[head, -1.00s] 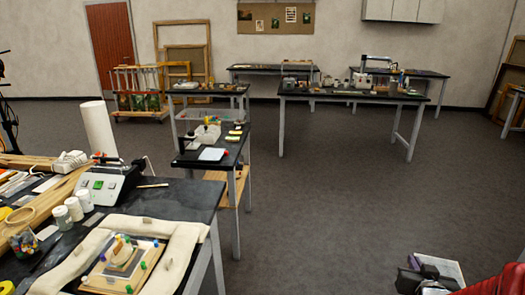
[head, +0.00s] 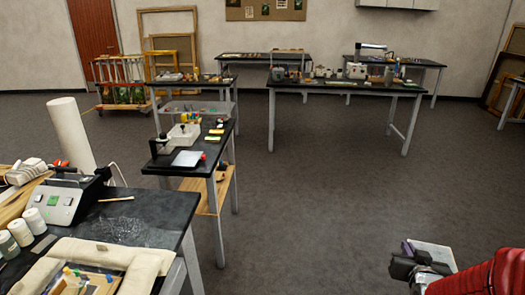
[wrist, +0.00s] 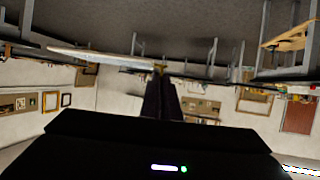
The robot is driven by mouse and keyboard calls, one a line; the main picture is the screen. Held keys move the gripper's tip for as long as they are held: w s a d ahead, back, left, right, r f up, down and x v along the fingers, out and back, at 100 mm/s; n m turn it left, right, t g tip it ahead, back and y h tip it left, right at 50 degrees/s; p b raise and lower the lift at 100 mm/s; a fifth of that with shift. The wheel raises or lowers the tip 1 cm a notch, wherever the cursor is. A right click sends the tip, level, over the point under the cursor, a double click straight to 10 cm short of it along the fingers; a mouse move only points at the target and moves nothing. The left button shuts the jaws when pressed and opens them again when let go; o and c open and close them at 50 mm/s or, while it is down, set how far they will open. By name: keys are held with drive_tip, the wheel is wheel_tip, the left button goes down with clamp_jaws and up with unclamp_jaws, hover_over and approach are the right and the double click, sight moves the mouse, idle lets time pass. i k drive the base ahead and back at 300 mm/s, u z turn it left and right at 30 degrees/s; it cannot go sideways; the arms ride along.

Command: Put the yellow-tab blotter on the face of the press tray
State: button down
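My gripper (wrist: 160,88) is shut, with its dark fingers close together in the wrist view. A thin pale sheet (wrist: 105,57) sticks out to the left from the fingertips, with a small yellowish bit at the tips; it looks like the yellow-tab blotter. In the head view the pale sheet (head: 436,254) shows at the lower right beside my gripper, held over the floor. I cannot tell the press tray for sure. A flat whitish piece (head: 187,158) lies on the narrow middle table, and a pinned wooden board (head: 92,286) lies at the near left, cut off below.
The floor (head: 310,215) ahead and right is open up to the back tables.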

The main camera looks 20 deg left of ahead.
sight(188, 158)
drive_tip(key=z, duration=0.05)
drive_tip(key=i, duration=2.65)
drive_tip(key=u, duration=2.05)
